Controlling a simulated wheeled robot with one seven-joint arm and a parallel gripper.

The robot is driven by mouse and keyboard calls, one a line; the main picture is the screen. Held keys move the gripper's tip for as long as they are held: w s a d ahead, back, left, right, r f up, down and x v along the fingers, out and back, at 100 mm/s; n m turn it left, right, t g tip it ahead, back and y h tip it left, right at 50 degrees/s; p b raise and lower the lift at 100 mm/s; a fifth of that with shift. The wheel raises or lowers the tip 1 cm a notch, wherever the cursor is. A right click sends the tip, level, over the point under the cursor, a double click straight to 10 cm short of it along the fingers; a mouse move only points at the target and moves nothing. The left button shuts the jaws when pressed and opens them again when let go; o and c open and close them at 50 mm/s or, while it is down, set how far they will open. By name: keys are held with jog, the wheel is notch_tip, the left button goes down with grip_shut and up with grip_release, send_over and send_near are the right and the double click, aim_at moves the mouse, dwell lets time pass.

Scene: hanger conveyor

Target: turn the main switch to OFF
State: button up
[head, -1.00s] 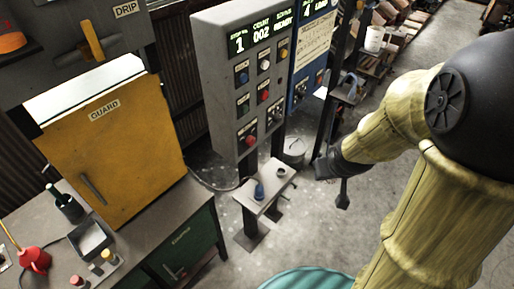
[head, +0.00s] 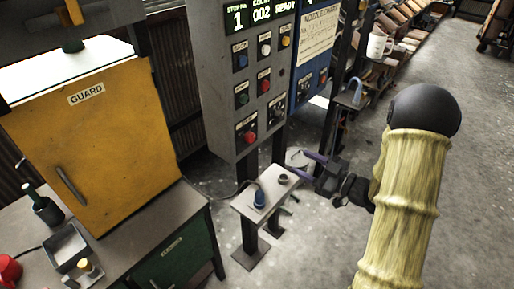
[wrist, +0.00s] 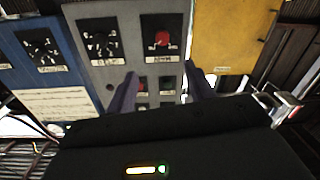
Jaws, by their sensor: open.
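The grey control panel (head: 215,100) stands upright in the middle of the head view. A red rotary knob on a black plate (head: 247,137), which looks like the main switch, is low on its left side; its label is too small to read surely. It also shows in the wrist view, upside down, as a red knob (wrist: 162,40). A black dial (head: 276,112) is beside it. My gripper (head: 304,167) is open and empty, to the right of and below the red knob, apart from the panel. In the wrist view the knob lies beyond the gap between my fingertips (wrist: 160,77).
A small stand (head: 250,207) with a blue object (head: 259,198) is below the panel. The yellow guard door (head: 90,140) and workbench (head: 130,240) are at left. A blue panel (head: 312,60) is at right. Open floor lies right of my arm.

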jog(key=shift+s, duration=0.15)
jog(key=shift+a+r, duration=0.1)
jog(key=shift+a, duration=0.05)
jog(key=p, duration=0.4)
send_near(253, 139)
jog(key=x, duration=0.8)
jog(key=shift+a+r, duration=0.1)
jog(key=shift+a, duration=0.1)
jog(key=c, duration=1)
jog(key=shift+o, duration=0.2)
